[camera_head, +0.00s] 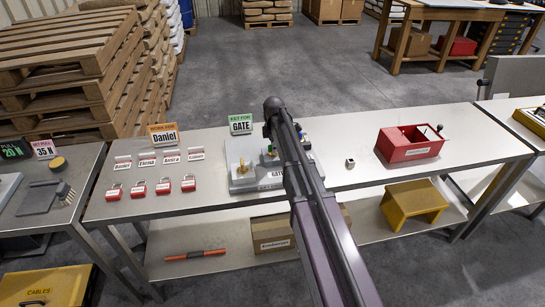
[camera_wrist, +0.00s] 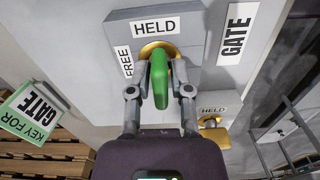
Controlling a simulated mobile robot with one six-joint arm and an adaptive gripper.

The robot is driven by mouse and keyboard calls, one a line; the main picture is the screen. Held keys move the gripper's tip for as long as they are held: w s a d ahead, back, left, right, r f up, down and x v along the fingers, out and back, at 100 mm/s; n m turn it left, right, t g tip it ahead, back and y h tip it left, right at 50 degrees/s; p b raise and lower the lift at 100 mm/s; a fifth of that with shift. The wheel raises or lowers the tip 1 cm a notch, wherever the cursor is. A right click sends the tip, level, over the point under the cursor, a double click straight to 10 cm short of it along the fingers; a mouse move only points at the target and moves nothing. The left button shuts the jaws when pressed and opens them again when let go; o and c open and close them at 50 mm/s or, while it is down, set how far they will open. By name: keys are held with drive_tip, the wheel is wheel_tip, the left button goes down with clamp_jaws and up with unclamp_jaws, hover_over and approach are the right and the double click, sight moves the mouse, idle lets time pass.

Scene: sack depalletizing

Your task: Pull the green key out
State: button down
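The green key (camera_wrist: 159,80) stands in a round brass lock on a grey block (camera_wrist: 194,70), in the middle of the wrist view. The plate above this lock reads HELD, with FREE to its left. My gripper (camera_wrist: 161,72) has one finger on each side of the key's green head, the tips close in against it. The key's lower end is hidden in the lock. In the head view my arm's end (camera_head: 273,105) is over the grey lock block (camera_head: 243,182) and hides part of it.
A second brass lock (camera_wrist: 213,122) with a HELD plate is at lower right in the wrist view. A KEY FOR GATE sign (camera_head: 241,124) stands behind the block. Red padlocks (camera_head: 163,186) lie left; a red box (camera_head: 409,143) stands right on the metal table.

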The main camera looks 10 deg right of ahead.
drive_tip(key=shift+r, duration=0.2)
idle(0.5)
drive_tip(key=shift+r+p, duration=0.35)
drive_tip(key=shift+p, duration=0.3)
drive_tip(key=shift+r, duration=0.1)
drive_tip(key=shift+r+p, duration=0.4)
drive_tip(key=shift+p, duration=0.05)
drive_tip(key=shift+r, duration=0.2)
drive_tip(key=shift+r+p, duration=1.35)
drive_tip(key=shift+p, duration=0.25)
